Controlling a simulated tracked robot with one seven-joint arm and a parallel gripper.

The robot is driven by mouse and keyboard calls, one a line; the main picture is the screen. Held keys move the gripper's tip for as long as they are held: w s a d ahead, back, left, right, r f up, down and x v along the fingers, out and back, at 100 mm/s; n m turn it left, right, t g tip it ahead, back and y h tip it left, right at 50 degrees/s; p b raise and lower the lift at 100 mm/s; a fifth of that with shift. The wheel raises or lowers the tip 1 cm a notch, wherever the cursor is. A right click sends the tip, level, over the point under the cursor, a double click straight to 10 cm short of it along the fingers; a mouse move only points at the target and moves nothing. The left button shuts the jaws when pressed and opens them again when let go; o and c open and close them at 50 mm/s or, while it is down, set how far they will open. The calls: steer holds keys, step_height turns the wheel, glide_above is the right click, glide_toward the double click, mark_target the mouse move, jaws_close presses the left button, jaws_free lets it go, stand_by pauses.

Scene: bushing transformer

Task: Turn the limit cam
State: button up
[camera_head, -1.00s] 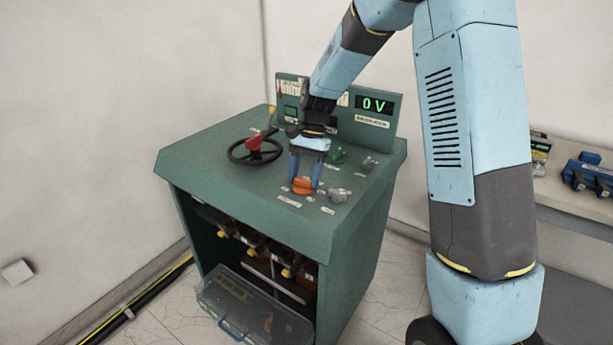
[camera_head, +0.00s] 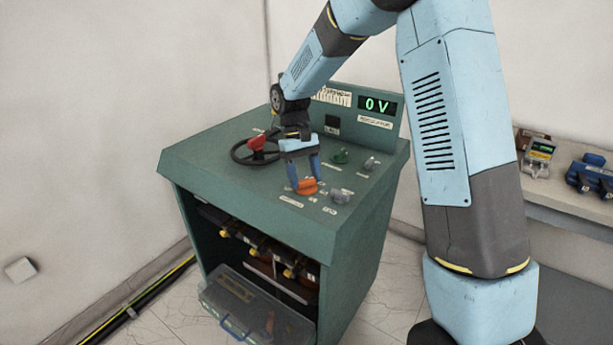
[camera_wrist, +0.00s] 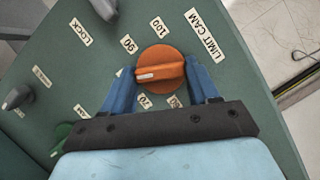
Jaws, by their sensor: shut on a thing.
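The limit cam is an orange round knob (camera_head: 309,188) with a raised grip bar on the green desk top. In the wrist view the knob (camera_wrist: 160,53) sits beside the printed words LIMIT CAM, with number labels such as 90 and 100 around it. The white mark on its bar points left, just below the 90 label. My gripper (camera_head: 304,184) is at the knob, its blue fingers at both ends of the bar. The lower number labels are partly hidden by the fingers.
A black handwheel (camera_head: 254,150) with a red part stands left of my gripper. Green (camera_head: 341,156) and grey (camera_head: 336,196) knobs are close to the right. The display (camera_head: 377,106) reads 0 V. A clear-lidded case (camera_head: 245,310) sits low in front.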

steer(key=n, duration=0.3)
steer(key=n+t+h, duration=0.1)
steer(key=n, duration=0.1)
steer(key=shift+s+a+n+h, duration=0.2)
steer(key=shift+n+h, duration=0.1)
steer(key=shift+n, duration=0.1)
steer(key=shift+s+n+t+h, duration=0.15)
steer(key=shift+n+t, duration=0.35)
steer(key=shift+n, duration=0.6)
steer(key=shift+n+t+h, duration=0.25)
steer(key=shift+n+t, duration=0.25)
steer(key=shift+n, duration=0.6)
steer(key=o, duration=1)
steer(key=shift+o, duration=0.3)
steer(key=v, duration=1.3)
steer(key=shift+a+r, duration=0.15)
steer(key=shift+r, duration=0.15)
